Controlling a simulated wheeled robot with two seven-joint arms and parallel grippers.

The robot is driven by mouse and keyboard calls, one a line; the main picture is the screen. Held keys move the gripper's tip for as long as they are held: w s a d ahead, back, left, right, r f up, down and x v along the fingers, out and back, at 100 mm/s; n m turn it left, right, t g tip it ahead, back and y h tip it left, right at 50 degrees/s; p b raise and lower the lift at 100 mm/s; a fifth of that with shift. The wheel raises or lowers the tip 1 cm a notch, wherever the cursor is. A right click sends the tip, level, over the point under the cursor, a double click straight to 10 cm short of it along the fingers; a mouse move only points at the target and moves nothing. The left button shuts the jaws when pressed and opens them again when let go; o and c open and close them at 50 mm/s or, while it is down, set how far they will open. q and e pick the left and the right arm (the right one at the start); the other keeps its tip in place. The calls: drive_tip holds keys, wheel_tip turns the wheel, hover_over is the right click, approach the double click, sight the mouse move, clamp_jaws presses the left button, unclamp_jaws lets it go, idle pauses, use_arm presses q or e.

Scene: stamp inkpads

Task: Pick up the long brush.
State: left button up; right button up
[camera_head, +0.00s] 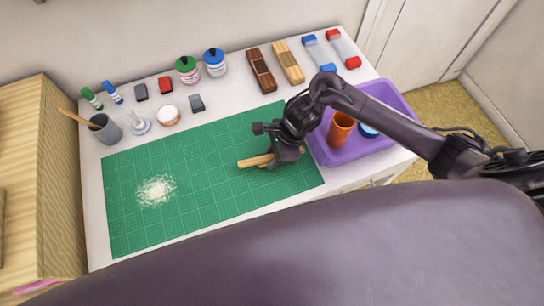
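A light wooden handle (253,162), which looks like the long brush, lies on the green cutting mat (215,190), right of its middle. A thin wooden stick (74,119) leans out of a grey cup (106,130) at the left. My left gripper is out of view.
A purple tray (393,100) with an orange cup (340,129) stands right of the mat, partly behind my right arm. Bottles, inkpads, stamps and wooden blocks line the table's back. White powder (156,191) lies on the mat's left part. The mat's middle is clear.

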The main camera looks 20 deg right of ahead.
drive_tip(key=c, duration=0.4)
drive_tip(key=shift+o, duration=0.2)
